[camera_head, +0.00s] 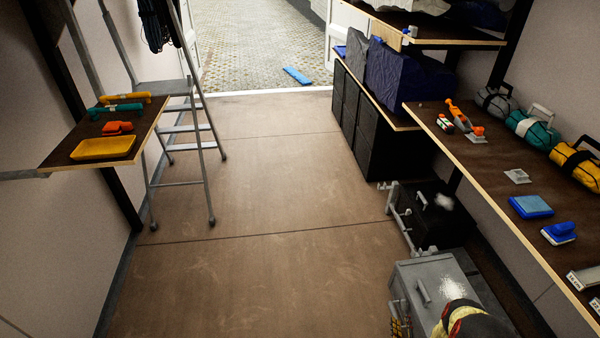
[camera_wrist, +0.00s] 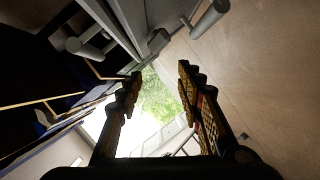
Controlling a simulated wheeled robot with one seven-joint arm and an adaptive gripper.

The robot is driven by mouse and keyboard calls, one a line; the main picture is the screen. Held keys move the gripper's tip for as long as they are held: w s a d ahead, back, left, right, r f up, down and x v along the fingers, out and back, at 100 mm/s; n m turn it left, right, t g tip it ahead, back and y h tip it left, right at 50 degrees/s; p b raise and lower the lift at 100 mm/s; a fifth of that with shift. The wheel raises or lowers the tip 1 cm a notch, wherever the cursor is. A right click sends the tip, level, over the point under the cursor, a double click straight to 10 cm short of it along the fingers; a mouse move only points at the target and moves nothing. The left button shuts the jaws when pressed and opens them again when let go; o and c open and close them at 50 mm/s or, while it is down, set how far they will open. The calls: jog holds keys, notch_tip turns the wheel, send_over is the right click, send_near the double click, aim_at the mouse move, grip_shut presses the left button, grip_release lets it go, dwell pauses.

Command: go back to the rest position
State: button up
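My gripper (camera_wrist: 160,82) shows in the wrist view with its two dark, yellow-patterned fingers apart. It is open, and nothing is between the fingertips. Behind the gap lie bright light and some greenery. In the head view a small yellow-and-black patterned piece (camera_head: 400,326) shows at the bottom edge, beside the grey case; it looks like a gripper finger, and the rest is hidden.
A grey case (camera_head: 422,287) and a black case (camera_head: 433,212) stand on the right. A long right shelf (camera_head: 482,165) holds tools and bags. A small left shelf (camera_head: 65,137) holds coloured items beside a stepladder (camera_head: 206,170). The middle floor (camera_head: 275,190) is clear.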

jog(key=w+d+r+m+g+p, duration=0.1)
jog(key=w+d+r, duration=0.1)
jog(key=w+r, duration=0.85)
jog(key=w+d+r+g+p, duration=0.1)
jog(key=w+d+r+g, duration=0.1)
jog(key=w+r, duration=0.9)
jog(key=s+a+r+m+g+p, duration=0.1)
jog(key=a+r, duration=0.3)
jog(key=r, duration=1)
jog(key=s+a+r+m+g, duration=0.1)
jog(key=s+a+r+m, duration=0.15)
jog(key=r, duration=1.25)
jog(key=s+a+r+m+g+y+p, duration=0.1)
jog(key=s+a+r, duration=0.55)
jog(key=r, duration=0.25)
jog(key=s+a+r+m+y+p, duration=0.1)
jog(key=s+a+r, duration=0.55)
jog(key=r, duration=0.35)
jog(key=s+a+r+g, duration=0.1)
jog(key=s+a+r, duration=0.1)
jog(key=s, duration=0.7)
jog(key=s+a+r+m+g+y+p, duration=0.1)
jog(key=s+a, duration=0.3)
jog(key=s, duration=0.5)
jog(key=s+a+r+m, duration=0.1)
jog(key=s+a+r, duration=0.2)
jog(key=s, duration=0.6)
jog(key=shift+a+g+p, duration=0.3)
jog(key=shift+a+g, duration=0.1)
jog(key=shift+a, duration=0.15)
